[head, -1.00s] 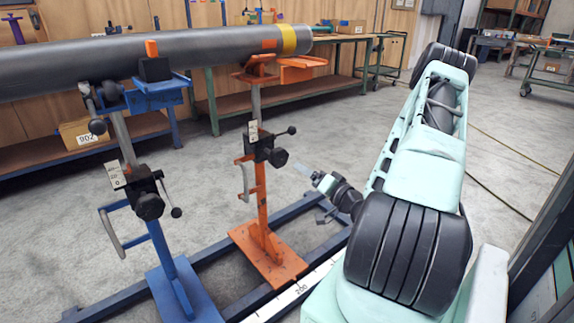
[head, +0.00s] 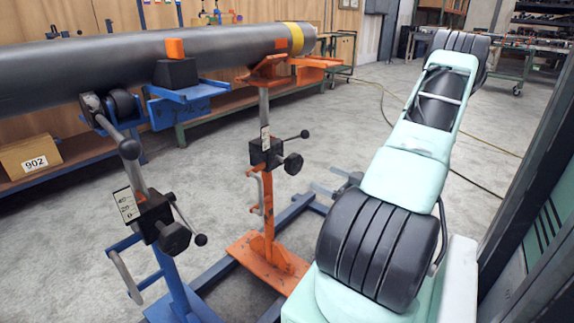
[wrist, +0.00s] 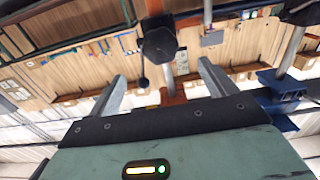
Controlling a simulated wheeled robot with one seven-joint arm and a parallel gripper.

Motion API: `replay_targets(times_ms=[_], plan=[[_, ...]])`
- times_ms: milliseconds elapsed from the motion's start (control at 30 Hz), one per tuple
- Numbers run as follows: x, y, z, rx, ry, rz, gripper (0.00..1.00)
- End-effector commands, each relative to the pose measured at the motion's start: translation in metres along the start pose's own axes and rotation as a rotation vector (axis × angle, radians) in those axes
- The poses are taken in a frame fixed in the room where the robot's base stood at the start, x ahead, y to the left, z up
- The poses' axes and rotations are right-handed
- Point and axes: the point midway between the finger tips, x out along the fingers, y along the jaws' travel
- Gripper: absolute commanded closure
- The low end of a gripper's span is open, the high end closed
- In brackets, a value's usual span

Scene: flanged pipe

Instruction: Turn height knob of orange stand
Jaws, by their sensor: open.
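The orange stand (head: 268,205) stands upright under the far end of the grey pipe (head: 120,62). On its black clamp block (head: 265,152) are a round black knob (head: 293,164) and a thin lever with a ball end (head: 304,134). My gripper (head: 327,186) is to the right of and slightly below the knob in the head view, partly hidden by my arm. The wrist view is upside down; there my gripper (wrist: 163,86) is open and empty. The black knob (wrist: 159,43) shows beyond and above its fingers, apart from them, with the lever (wrist: 143,72) hanging beside it.
A blue stand (head: 165,255) with its own knob (head: 173,238) and lever stands nearer at left. Blue floor rails (head: 292,212) join the stands' feet. A bench with a box marked 902 (head: 30,157) is behind. Open floor lies behind the orange stand.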

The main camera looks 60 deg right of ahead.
Motion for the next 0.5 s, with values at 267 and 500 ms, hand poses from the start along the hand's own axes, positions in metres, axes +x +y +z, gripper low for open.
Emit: replay_targets(times_ms=[267, 500], plan=[[0.060, -0.001, 0.002, 0.000, 0.002, -0.004, 0.16], [0.108, -0.001, 0.002, 0.001, 0.002, -0.003, 0.16]])
